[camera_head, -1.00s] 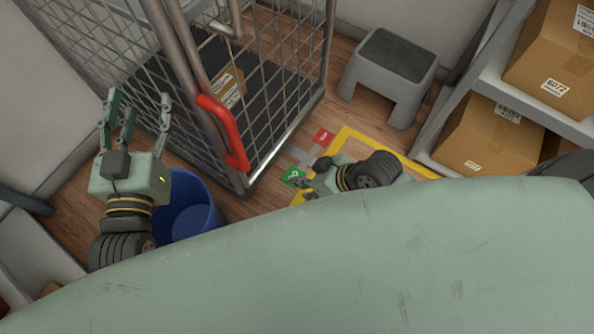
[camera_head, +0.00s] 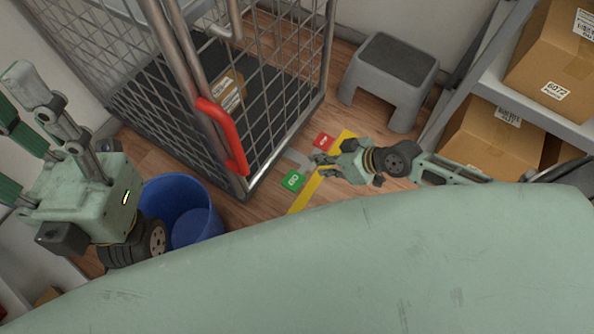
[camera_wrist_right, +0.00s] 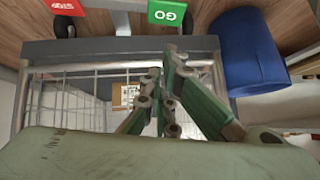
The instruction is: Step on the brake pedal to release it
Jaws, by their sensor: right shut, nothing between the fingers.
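The brake pedal pair sits at the foot of the roll cage: a green GO pedal (camera_head: 293,180) and a red STOP pedal (camera_head: 323,141) on a grey bar. In the right wrist view the green GO pedal (camera_wrist_right: 170,12) and red STOP pedal (camera_wrist_right: 66,6) show at the top edge. My right gripper (camera_head: 320,162) is low, beside the pedals and between them in the picture; its shut, empty fingers (camera_wrist_right: 162,78) show in the wrist view. I cannot tell whether it touches either pedal. My left gripper (camera_head: 32,112) is open and empty at the left, away from the pedals.
The wire roll cage (camera_head: 290,85) with a red handle (camera_head: 222,135) holds a parcel (camera_head: 228,90). A blue bin (camera_head: 185,205) stands left. A grey step stool (camera_head: 390,75) and shelves with boxes (camera_head: 490,135) stand right. Yellow tape (camera_head: 308,191) marks the floor.

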